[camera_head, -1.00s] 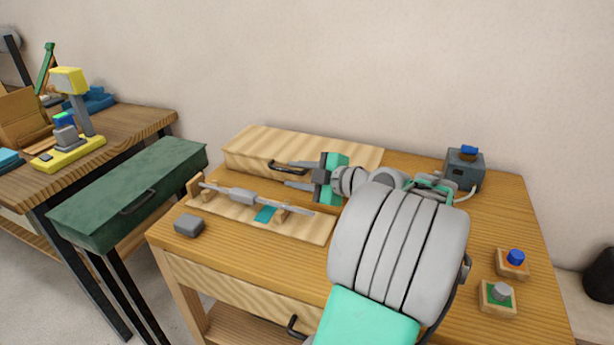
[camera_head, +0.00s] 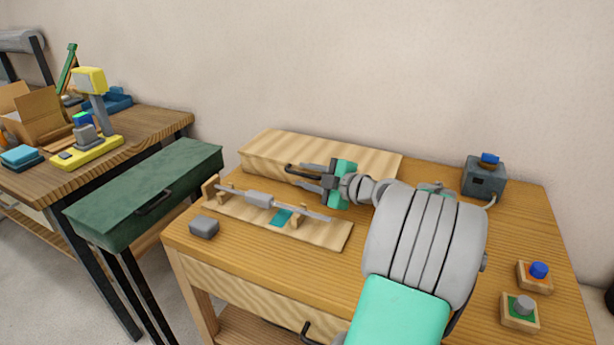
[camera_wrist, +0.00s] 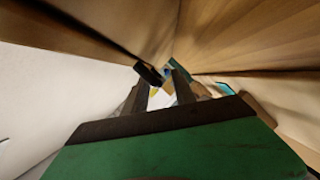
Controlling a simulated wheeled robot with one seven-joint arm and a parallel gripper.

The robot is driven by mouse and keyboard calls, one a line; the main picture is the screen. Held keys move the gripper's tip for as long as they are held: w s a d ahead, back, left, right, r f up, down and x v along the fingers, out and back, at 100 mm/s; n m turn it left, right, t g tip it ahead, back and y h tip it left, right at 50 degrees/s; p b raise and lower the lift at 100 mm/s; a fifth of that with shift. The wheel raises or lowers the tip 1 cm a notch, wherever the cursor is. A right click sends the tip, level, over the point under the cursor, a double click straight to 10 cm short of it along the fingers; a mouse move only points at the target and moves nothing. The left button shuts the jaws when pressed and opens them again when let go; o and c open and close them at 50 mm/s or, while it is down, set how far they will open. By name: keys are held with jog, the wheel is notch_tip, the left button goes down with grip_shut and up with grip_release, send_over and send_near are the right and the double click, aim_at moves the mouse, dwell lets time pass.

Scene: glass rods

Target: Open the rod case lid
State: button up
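A long pale wooden case (camera_head: 345,155) lies at the back of the wooden table, its lid down. A black handle (camera_head: 292,169) is on its front; it also shows as a dark bar in the wrist view (camera_wrist: 149,73). My gripper (camera_head: 303,175) is at this handle, pointing left along the case front. Its fingers are open, and the handle's end lies at the fingertips, close to the left finger in the wrist view (camera_wrist: 160,80). I cannot tell whether they touch. Part of the case front is hidden behind my gripper.
A glass rod (camera_head: 262,200) lies on a wooden rack (camera_head: 325,231) just in front of the case. A grey block (camera_head: 204,227) sits at the table's front left. A green case (camera_head: 140,195) stands left. Small button boxes (camera_head: 520,313) and a grey device (camera_head: 484,180) are right.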

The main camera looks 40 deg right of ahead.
grip_shut()
dwell(1.2)
